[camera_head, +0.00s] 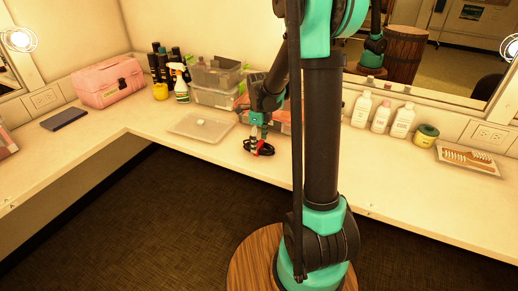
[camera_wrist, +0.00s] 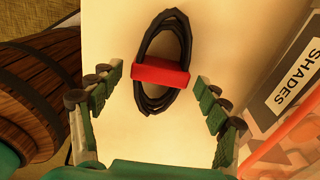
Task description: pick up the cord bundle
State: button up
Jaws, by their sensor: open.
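The cord bundle is a loop of black cord with a red band around its middle. It lies on the white counter (camera_head: 330,160) in the head view, where the cord bundle (camera_head: 264,149) is small and partly hidden by my gripper (camera_head: 256,134). In the wrist view the cord bundle (camera_wrist: 161,72) is at top centre. My gripper (camera_wrist: 158,112) is open there, with green padded fingers left and right of the bundle's lower part. I see no finger touching it, and the bundle's whole outline shows.
In the head view a clear flat tray (camera_head: 200,127) and stacked bins (camera_head: 214,84) are left of my gripper. White bottles (camera_head: 380,117) stand right.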

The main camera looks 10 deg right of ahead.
jog(key=shift+f, duration=0.85)
jog(key=c, duration=1.4)
jog(key=shift+r, duration=0.1)
